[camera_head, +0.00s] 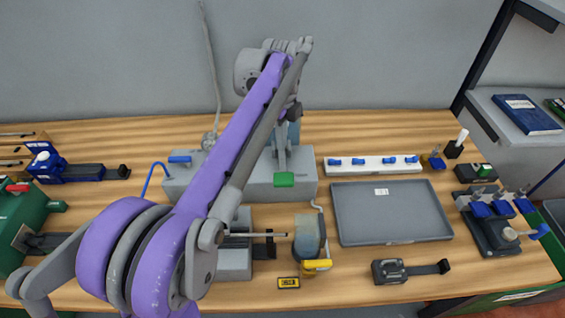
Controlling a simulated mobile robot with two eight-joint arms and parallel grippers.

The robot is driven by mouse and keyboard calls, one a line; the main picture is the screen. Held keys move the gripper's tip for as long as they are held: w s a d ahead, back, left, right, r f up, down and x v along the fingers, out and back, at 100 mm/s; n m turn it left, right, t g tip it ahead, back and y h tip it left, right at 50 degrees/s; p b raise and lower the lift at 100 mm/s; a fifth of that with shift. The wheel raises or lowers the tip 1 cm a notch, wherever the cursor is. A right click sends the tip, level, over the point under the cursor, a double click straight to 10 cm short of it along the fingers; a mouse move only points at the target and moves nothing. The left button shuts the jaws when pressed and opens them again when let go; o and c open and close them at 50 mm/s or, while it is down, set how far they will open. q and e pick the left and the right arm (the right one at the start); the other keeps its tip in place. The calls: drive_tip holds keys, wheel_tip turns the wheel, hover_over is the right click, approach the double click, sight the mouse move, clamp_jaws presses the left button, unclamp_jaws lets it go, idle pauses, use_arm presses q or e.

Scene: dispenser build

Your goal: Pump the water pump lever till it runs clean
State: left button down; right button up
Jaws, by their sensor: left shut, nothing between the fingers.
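The water pump is a long grey box (300,188) at the back middle of the table, partly hidden behind my purple and grey left arm. A grey lever with a green handle (284,180) hangs at its front. A blue tap handle (180,159) sits on its left end, above a blue hose (153,180). My left gripper (291,112) seems to be the small dark grey part above the lever, largely hidden by the arm. It is shut and empty, and appears apart from the green handle. My right gripper is out of view.
A grey tray (390,232) lies empty on the right. A white strip with blue taps (373,165) stands behind it. A clear container with a yellow base (309,245) stands in front of the pump. Green and blue devices crowd the left; a shelf bounds the right.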

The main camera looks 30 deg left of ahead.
use_arm(q)
drive_tip(key=shift+s, duration=0.1)
drive_tip(key=shift+d+f+b, duration=0.1)
drive_tip(key=shift+f+b, duration=0.25)
drive_tip(key=shift+f, duration=0.25)
drive_tip(key=shift+s, duration=0.1)
drive_tip(key=shift+r+p, duration=0.55)
drive_tip(key=shift+r, duration=0.2)
drive_tip(key=shift+w+f, duration=0.15)
drive_tip(key=shift+w, duration=0.05)
